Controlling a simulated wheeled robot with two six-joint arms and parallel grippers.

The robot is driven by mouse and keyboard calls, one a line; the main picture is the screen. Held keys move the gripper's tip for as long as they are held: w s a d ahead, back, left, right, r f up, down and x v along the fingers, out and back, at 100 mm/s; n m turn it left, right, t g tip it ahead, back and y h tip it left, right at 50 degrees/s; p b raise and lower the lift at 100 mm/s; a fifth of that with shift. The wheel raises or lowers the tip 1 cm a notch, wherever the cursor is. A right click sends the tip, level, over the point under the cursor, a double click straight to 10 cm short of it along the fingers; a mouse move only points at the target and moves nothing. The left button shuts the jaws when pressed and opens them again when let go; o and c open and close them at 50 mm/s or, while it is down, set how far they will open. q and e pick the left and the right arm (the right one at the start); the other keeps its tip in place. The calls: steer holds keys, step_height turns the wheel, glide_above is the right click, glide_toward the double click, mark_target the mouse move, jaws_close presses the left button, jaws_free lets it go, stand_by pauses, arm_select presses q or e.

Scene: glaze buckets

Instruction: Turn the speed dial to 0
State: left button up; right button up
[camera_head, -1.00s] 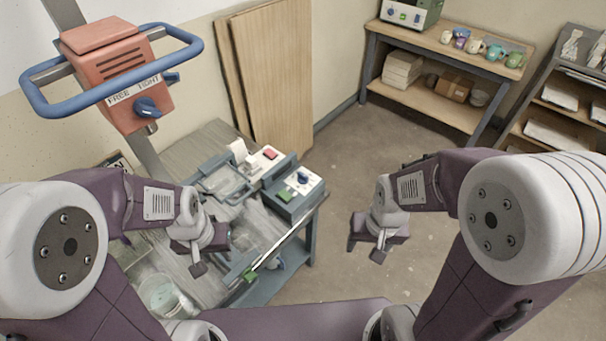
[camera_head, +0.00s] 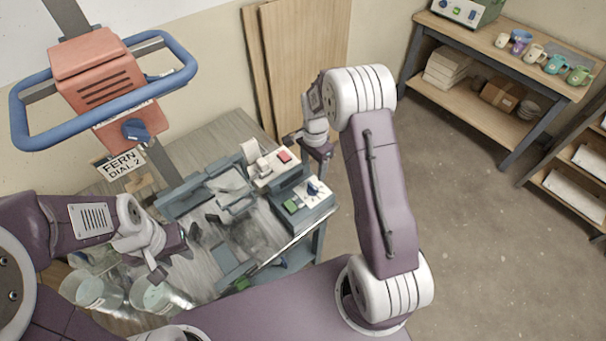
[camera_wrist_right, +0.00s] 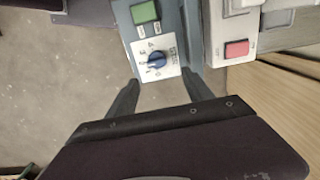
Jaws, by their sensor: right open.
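The speed dial (camera_head: 313,187) appears to be the blue knob on a white marked face, on top of a grey-blue control box (camera_head: 315,207) at the bench's right end. In the right wrist view the dial (camera_wrist_right: 156,61) lies ahead of my right gripper (camera_wrist_right: 160,90). The fingers are open and apart, one on each side of the dial's line, with nothing between them. In the head view my right gripper (camera_head: 321,156) is just behind the dial. My left gripper (camera_head: 170,258) hangs over the bench's left part, away from the dial; its jaw opening is unclear.
A green button (camera_head: 290,206) sits beside the dial, also in the wrist view (camera_wrist_right: 145,14). A unit with a red button (camera_head: 284,156) stands behind it. An orange box (camera_head: 105,85) with a blue rail and knob hangs left, near a "FERN DIAL 2" sign (camera_head: 121,164). Buckets (camera_head: 160,296) stand front left.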

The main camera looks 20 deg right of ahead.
mark_target(313, 186)
steer(key=f, duration=0.8)
steer(key=shift+s+f, duration=0.3)
steer(key=shift+f, duration=0.1)
jaws_close()
